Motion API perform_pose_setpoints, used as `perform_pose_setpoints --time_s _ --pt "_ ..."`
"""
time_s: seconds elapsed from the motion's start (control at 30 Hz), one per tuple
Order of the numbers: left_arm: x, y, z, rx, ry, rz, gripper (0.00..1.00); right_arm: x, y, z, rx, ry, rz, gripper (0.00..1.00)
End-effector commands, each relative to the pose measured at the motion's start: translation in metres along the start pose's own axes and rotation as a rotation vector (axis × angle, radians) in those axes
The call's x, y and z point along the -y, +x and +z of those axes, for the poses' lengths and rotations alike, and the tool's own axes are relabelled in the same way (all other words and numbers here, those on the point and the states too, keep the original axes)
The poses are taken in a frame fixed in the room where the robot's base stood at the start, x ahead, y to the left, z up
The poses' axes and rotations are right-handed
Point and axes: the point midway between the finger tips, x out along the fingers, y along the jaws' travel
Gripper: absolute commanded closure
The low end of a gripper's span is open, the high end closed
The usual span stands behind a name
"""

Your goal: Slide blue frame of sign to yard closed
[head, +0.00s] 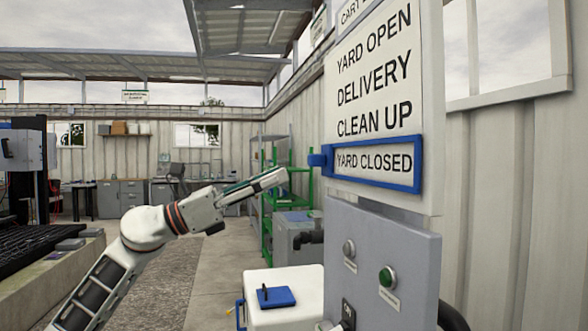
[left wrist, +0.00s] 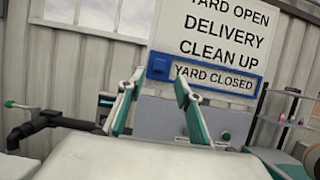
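The white sign (head: 372,75) on the right in the head view lists several lines of black text, with YARD OPEN, DELIVERY, CLEAN UP and YARD CLOSED in view. The blue frame (head: 375,184) surrounds YARD CLOSED, the lowest line. Its blue knob (head: 317,160) sticks out at the left. In the left wrist view the frame's knob end (left wrist: 159,66) shows between and beyond the fingertips. My left gripper (head: 284,179) is left of the knob and apart from it. In the left wrist view its fingers (left wrist: 158,82) are spread with nothing between them. My right gripper is not in view.
A grey panel (head: 385,255) with buttons stands below the sign. A white box (head: 283,295) with a blue item on top is at bottom centre. A green shelf (head: 268,215) stands behind my gripper. The space between gripper and knob looks clear.

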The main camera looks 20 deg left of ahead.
Motion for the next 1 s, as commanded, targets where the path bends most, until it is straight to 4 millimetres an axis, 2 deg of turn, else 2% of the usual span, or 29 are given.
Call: perform_pose_setpoints --time_s 0.1,0.3,0.87,1.0 --pt "-0.001 -0.02 -0.001 -0.002 -0.001 0.002 0.65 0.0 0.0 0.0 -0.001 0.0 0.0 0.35" --pt "0.0 -0.036 -0.001 -0.001 -0.001 0.0 0.65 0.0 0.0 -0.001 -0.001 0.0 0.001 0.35" --pt "0.0 -0.038 -0.001 0.002 -0.003 0.0 0.65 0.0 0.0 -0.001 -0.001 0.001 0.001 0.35" --pt "0.0 -0.037 -0.016 0.046 -0.072 0.015 0.65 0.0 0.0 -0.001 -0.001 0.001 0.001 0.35"
